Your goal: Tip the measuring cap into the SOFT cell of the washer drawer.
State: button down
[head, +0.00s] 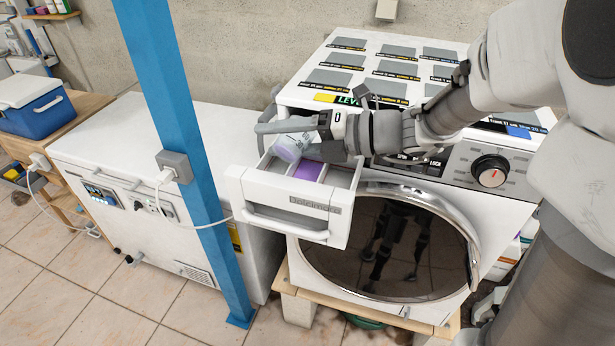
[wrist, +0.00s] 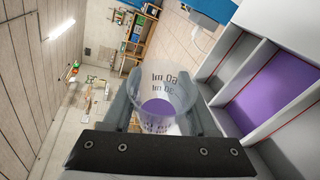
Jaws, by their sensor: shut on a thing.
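My gripper (head: 292,138) is shut on a clear measuring cap (head: 287,151) with printed marks and purple liquid in it. In the wrist view the cap (wrist: 160,95) sits between the two fingers (wrist: 165,122), with the purple showing low inside. The cap looks tilted in the head view; I see no stream leaving it. It is above the back left part of the open white washer drawer (head: 288,222). The middle cell has a purple floor (head: 308,171), also seen in the wrist view (wrist: 276,94). I cannot read any SOFT label; my gripper hides part of the cells.
The washer (head: 505,205) stands behind the drawer, with its control dial (head: 490,171) to the right. A blue post (head: 185,130) rises close to the drawer's left. A white chest unit (head: 130,150) stands left of the washer. Open floor lies in front.

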aim_at(279, 148)
jog(key=shift+w+f, duration=0.1)
jog(key=shift+f, duration=0.1)
jog(key=shift+f+n+t+h+b, duration=0.3)
jog(key=shift+f+n+h, duration=0.25)
jog(key=shift+n, duration=0.55)
jog(key=shift+r+n+t+h+p, duration=0.3)
jog(key=shift+r+n+h+p, duration=0.1)
jog(key=shift+r, duration=0.2)
jog(key=shift+s+a+n+t+h+b, duration=0.2)
jog(key=shift+s+n+t+h+b, duration=0.1)
jog(key=shift+n+b, duration=0.3)
jog(key=shift+s+a+n+t+h+b, duration=0.15)
jog(key=shift+s+a+n+t+b, duration=0.1)
jog(key=shift+n+b, duration=0.35)
jog(key=shift+s+a+r+n+t+h+b, duration=0.35)
jog(key=shift+s+r+n+t, duration=0.15)
jog(key=shift+s+n, duration=0.1)
jog(key=shift+s+a+f+n+b, duration=0.15)
jog(key=shift+f+n+b, duration=0.15)
jog(key=shift+b, duration=0.35)
jog(key=shift+s+a+f+n+t+h+b, duration=0.15)
jog(key=shift+s+n+t+h+b, duration=0.15)
jog(key=shift+b, duration=0.45)
jog(key=shift+s+a+r+n+t+b, duration=0.2)
jog(key=shift+r+n+t+b, duration=0.1)
jog(key=shift+r+n, duration=0.1)
jog(key=shift+s+a+r+n+t+b, duration=0.2)
jog(key=shift+r+n+t+b, duration=0.1)
jog(key=shift+n, duration=0.1)
